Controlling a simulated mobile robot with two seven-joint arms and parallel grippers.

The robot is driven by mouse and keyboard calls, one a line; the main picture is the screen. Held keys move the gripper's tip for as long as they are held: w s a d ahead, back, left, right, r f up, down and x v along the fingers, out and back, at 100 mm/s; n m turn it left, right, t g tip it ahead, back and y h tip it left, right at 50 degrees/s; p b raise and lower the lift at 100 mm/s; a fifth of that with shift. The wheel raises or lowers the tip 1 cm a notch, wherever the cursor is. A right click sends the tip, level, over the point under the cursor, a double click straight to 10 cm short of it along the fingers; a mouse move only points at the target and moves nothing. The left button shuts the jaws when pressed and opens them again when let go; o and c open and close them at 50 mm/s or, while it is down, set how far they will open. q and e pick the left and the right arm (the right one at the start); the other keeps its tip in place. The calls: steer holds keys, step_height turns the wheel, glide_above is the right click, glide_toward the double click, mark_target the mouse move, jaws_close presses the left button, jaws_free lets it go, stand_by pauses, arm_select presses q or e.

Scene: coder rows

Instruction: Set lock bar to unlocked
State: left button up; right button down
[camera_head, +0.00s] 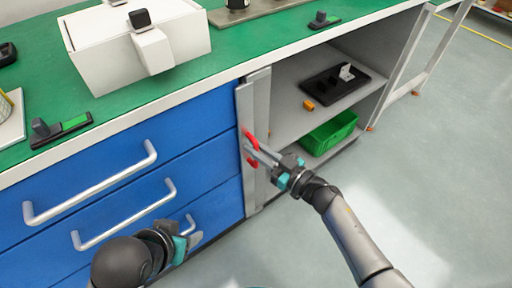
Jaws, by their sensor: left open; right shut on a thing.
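The lock bar (245,108) is a tall grey upright strip at the right edge of the blue drawers. A red handle (250,138) shows at about its mid-height, partly hidden by gripper fingers. My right gripper (254,149) reaches in from the right and is shut on the red handle. My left gripper (194,240) is open and empty, low in front of the bottom drawer, apart from the bar. I cannot tell from this view whether the bar is locked.
Blue drawers with silver handles (95,187) stand left of the bar. Open shelves to the right hold a black tray (330,90), an orange piece (309,105) and a green bin (330,132). A white box (95,55) sits on the green worktop (110,100). Floor at right is clear.

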arm_select(q)
steer(key=shift+s+a, duration=0.1)
steer(key=shift+s, duration=0.1)
arm_select(e)
steer(key=shift+w+d+f, duration=0.1)
steer(key=shift+w+d, duration=0.4)
steer(key=shift+d, duration=0.25)
steer(key=shift+w+d, duration=0.5)
steer(key=shift+d, duration=0.25)
steer(key=c, duration=1.1)
jaws_free()
arm_select(q)
steer(key=shift+w+r, duration=0.1)
step_height(320, 180, down, 9)
steer(key=s+g+p, duration=0.1)
steer(key=g+p, duration=0.1)
steer(key=p, duration=0.2)
steer(key=shift+s+a+y+p, duration=0.3)
steer(key=shift+a+y+p, duration=0.05)
steer(key=shift+a+y, duration=0.05)
arm_select(e)
steer(key=v, duration=1.5)
steer(key=shift+s+d, duration=0.1)
arm_select(q)
steer(key=shift+r, duration=0.1)
